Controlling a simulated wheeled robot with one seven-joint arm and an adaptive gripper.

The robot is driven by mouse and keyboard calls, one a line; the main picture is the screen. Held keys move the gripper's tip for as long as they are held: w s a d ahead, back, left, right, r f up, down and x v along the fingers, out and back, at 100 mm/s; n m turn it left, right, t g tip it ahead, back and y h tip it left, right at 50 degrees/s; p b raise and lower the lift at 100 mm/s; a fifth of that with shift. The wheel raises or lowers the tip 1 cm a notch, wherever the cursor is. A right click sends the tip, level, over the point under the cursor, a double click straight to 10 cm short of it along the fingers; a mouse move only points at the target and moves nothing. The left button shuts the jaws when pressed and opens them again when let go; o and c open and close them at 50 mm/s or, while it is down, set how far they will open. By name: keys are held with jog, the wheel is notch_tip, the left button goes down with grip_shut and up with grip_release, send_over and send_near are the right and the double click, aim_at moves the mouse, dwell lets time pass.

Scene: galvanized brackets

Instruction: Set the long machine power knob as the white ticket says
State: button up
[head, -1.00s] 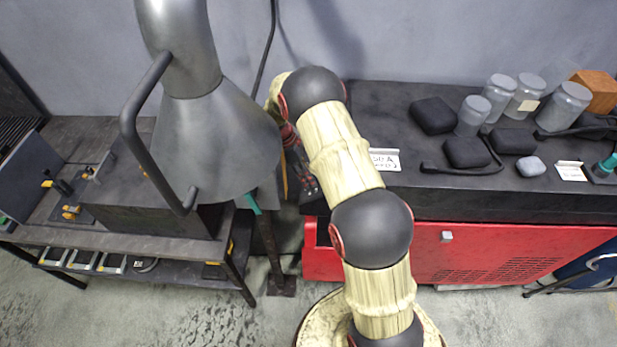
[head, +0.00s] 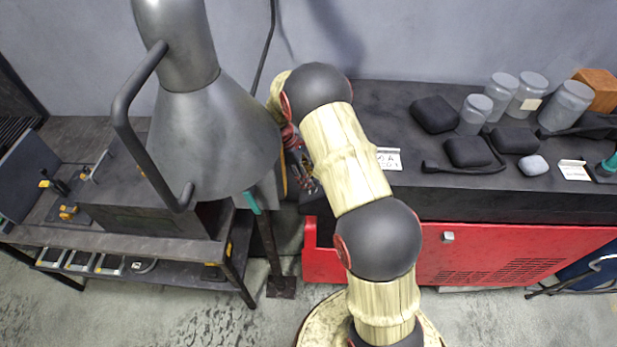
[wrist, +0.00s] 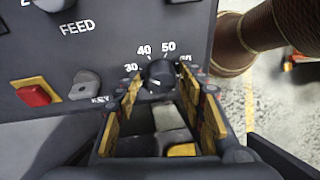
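In the wrist view a dark round knob (wrist: 160,73) sits on a dark panel, with white marks 30, 40, 50 and 60 around it. A pale mark shows at its lower left; its setting is unclear. My gripper (wrist: 160,88) is open, its yellow-padded fingertips either side of the knob; I cannot tell whether they touch it. In the head view my gripper (head: 303,172) is partly hidden by my arm, beside the bench's left end. A white ticket (head: 388,159) lies on the dark top of the long red-fronted machine (head: 490,252); its writing is too small to read.
A FEED label, a red button (wrist: 34,96) and a grey key switch (wrist: 84,85) are on the panel left of the knob. A grey hood (head: 215,140) stands left of my arm. Jars (head: 502,88), black blocks and another card (head: 574,170) are on the right.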

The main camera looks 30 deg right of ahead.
jog(key=shift+o, duration=0.8)
jog(key=v, duration=1.2)
jog(key=shift+c, duration=0.2)
